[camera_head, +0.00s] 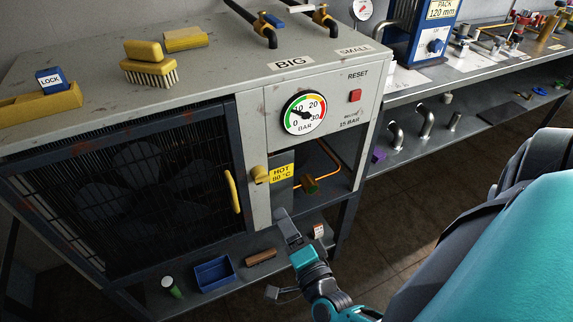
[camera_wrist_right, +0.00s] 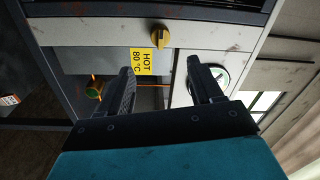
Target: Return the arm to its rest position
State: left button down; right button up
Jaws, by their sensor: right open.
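My right gripper (camera_head: 288,232) is in front of the grey machine cabinet (camera_head: 255,140), low and just below the yellow HOT 80 °C label (camera_head: 282,172). In the right wrist view its two dark fingers (camera_wrist_right: 163,88) stand apart with nothing between them. Beyond them show the yellow knob (camera_wrist_right: 160,38) and the HOT label (camera_wrist_right: 144,61). The gripper looks apart from the cabinet, though the exact gap is hard to tell. My teal right arm comes in from the lower right. My left gripper is not in view.
The cabinet carries a pressure gauge (camera_head: 304,112), a red RESET button (camera_head: 355,95) and a yellow door handle (camera_head: 233,190). A lower shelf holds a blue tray (camera_head: 214,273) and a brown block (camera_head: 261,257). A side bench (camera_head: 480,85) stands right. Floor (camera_head: 420,185) between is clear.

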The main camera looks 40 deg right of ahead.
jog(key=shift+a, duration=0.1)
dwell(0.3)
jog(key=s+a+f+n+g+y, duration=0.2)
jog(key=a+n+g+y, duration=0.1)
jog(key=n, duration=0.7)
jog(key=s+a+f+n+g+y, duration=0.2)
jog(key=a+n+g+y, duration=0.1)
jog(key=n, duration=0.7)
jog(key=shift+s+a+f+n+g+y, duration=0.3)
jog(key=shift+a+g, duration=0.3)
jog(key=shift+a, duration=0.65)
